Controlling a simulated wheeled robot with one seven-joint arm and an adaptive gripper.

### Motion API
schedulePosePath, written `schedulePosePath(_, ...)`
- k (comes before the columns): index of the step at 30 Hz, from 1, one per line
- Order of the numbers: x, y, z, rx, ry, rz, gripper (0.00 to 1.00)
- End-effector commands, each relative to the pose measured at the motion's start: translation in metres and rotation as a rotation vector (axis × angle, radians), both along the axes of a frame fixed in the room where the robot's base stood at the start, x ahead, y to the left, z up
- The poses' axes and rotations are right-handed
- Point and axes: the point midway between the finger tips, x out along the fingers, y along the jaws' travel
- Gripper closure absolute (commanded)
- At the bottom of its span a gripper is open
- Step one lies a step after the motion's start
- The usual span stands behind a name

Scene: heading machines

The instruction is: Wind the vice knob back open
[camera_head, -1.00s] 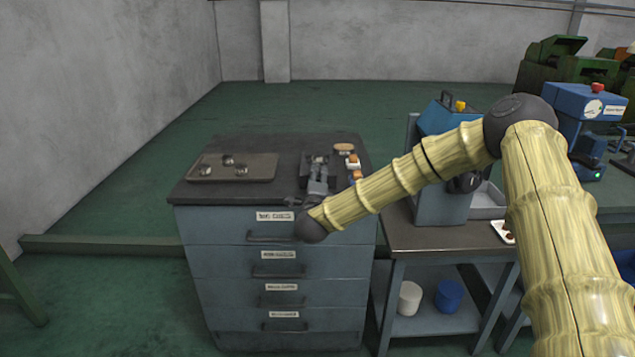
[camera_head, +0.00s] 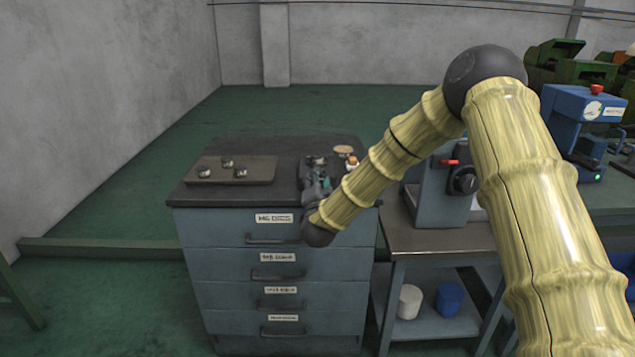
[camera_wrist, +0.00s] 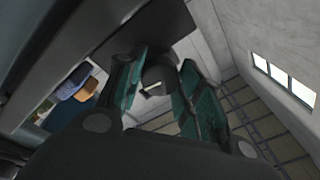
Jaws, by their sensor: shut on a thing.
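The small dark vice (camera_head: 316,160) sits on the right part of the cabinet's top. My gripper (camera_head: 319,184) is at its near end, above the cabinet's front edge, and partly covers it. In the wrist view, the teal-lined fingers of my gripper (camera_wrist: 157,92) stand on either side of the dark round vice knob (camera_wrist: 158,73) and are shut on it. A short pale bar shows at the knob's middle. The knob is hidden in the head view, behind my gripper and wrist.
A tray (camera_head: 260,168) with several small metal parts lies on the left of the cabinet top (camera_head: 285,148). A small round tan item (camera_head: 343,149) and an orange-topped piece (camera_head: 352,161) are right of the vice. A lower bench (camera_head: 430,237) with a grey-blue machine (camera_head: 440,200) stands to the right.

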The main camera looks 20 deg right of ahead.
Motion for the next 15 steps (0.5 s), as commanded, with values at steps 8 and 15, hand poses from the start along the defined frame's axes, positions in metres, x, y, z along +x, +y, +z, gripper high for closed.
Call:
schedulePosePath(8, -0.001, 0.0009, -0.0023, -0.092, 0.03, 0.002, 0.88)
schedulePosePath(15, -0.0011, 0.0009, -0.0031, -0.113, 0.038, 0.003, 0.88)
